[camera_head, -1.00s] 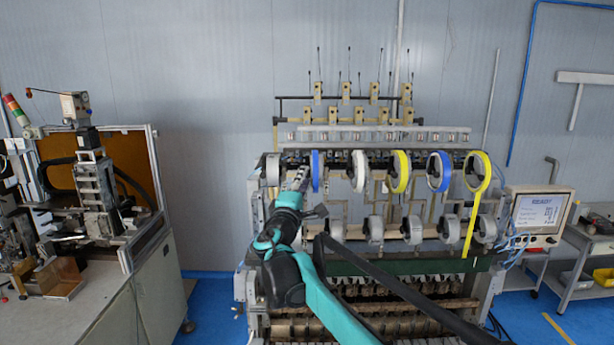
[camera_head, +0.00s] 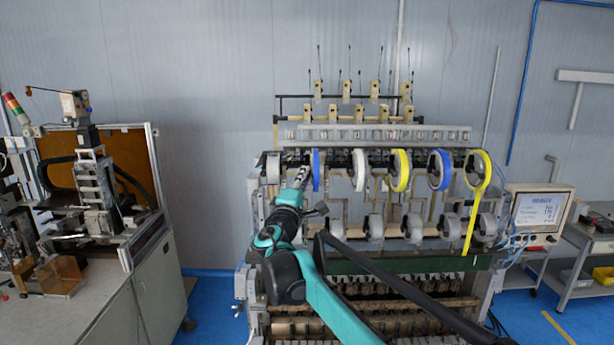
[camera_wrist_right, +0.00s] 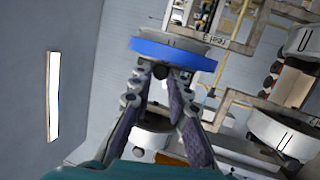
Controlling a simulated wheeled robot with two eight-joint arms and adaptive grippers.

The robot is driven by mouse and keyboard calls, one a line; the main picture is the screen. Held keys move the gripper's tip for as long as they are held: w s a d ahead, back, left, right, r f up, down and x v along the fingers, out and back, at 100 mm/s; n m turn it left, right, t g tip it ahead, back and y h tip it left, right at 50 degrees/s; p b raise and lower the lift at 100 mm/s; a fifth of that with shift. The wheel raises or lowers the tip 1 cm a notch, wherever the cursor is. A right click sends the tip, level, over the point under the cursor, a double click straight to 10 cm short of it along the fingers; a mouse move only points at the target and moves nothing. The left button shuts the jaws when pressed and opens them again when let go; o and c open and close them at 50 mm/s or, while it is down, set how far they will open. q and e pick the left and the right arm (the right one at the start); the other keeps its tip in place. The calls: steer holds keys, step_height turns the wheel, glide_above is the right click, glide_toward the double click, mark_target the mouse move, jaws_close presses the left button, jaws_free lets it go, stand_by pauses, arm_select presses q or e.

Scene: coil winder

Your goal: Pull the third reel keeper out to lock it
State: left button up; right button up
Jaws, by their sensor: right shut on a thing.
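My right gripper (camera_head: 303,175) reaches up to the top row of reels, beside the narrow blue reel (camera_head: 316,171) at the left. In the right wrist view, the fingertips (camera_wrist_right: 160,72) are closed together on a small dark keeper (camera_wrist_right: 159,71) just in front of the blue reel (camera_wrist_right: 175,54). The keeper is mostly hidden between the fingers, so I cannot tell how far out it sits. In the head view the gripper hides it. My left gripper is not in view.
The top row also holds a white reel (camera_head: 359,171), a yellow reel (camera_head: 400,172) and others to the right. A lower row of grey reels (camera_head: 375,228) sits below. A control screen (camera_head: 540,210) stands at the right. Another machine (camera_head: 95,185) stands at the left.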

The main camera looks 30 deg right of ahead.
steer(key=shift+s, duration=0.2)
steer(key=shift+s+a, duration=0.55)
steer(key=shift+s, duration=0.2)
steer(key=o, duration=0.6)
steer(key=shift+o, duration=0.2)
steer(key=shift+s, duration=0.15)
steer(key=s+a, duration=0.5)
steer(key=shift+a+p, duration=0.2)
steer(key=shift+p, duration=0.15)
